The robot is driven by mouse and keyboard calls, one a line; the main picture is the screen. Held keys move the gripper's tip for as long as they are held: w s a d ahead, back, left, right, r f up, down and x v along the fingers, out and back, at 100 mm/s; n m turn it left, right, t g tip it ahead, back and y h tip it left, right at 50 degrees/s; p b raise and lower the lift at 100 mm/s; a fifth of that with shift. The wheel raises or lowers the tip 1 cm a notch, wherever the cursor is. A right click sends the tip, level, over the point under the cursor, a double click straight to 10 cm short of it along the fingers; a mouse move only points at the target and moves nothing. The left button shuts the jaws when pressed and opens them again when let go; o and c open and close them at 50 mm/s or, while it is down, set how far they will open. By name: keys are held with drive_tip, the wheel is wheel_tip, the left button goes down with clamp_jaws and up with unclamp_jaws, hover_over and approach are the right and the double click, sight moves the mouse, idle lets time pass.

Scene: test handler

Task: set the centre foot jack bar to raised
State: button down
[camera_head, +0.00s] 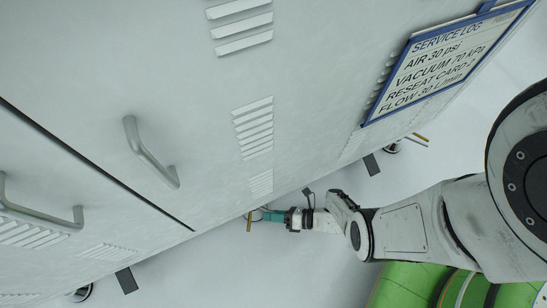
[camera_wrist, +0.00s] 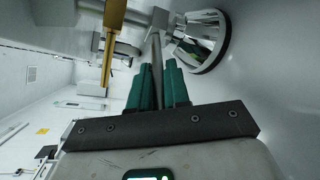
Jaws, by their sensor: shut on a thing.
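The centre foot jack bar (camera_wrist: 156,70) is a thin grey rod in the wrist view, running from a metal fitting at the top down between my teal fingers. My gripper (camera_wrist: 160,80) is shut on this bar. In the head view my gripper (camera_head: 262,215) is low at the cabinet's bottom edge. A round shiny jack foot (camera_wrist: 205,45) is just right of the bar in the wrist view. A yellow piece (camera_wrist: 112,40) hangs left of the bar; it also shows in the head view (camera_head: 249,222). In the head view my fingers mostly hide the bar.
The white cabinet (camera_head: 200,110) has two handles (camera_head: 150,155) and vents. A service log sign (camera_head: 450,60) hangs at upper right. Another foot jack (camera_head: 391,148) with its bar and a dark block (camera_head: 372,164) is further right. A green cylindrical object (camera_head: 410,287) lies below my arm.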

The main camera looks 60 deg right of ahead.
idle(0.4)
drive_tip(key=c, duration=1.2)
unclamp_jaws()
drive_tip(key=shift+o, duration=0.2)
drive_tip(key=shift+s, duration=0.1)
